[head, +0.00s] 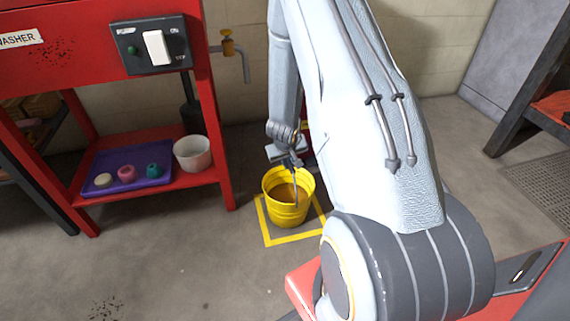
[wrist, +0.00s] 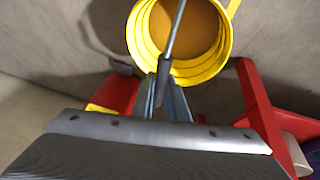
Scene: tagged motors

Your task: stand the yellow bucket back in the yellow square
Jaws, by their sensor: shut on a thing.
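The yellow bucket (head: 287,213) is upright, with its open top up and brown inside. In the head view it appears inside the yellow square (head: 283,238) outlined on the floor. I cannot tell whether its base touches the floor. In the wrist view the bucket (wrist: 141,42) is at the top middle, and a strip of the square (wrist: 233,8) shows at its upper right. My gripper (wrist: 166,92) is shut on the bucket's handle, at a dark grip on a thin metal rod. In the head view my gripper (head: 291,163) is just above the bucket's rim, partly hidden.
A red stand (head: 222,130) is left of the bucket. Its lower shelf holds a purple tray (head: 127,183) with small items and a white tub (head: 192,153). The floor in front is clear.

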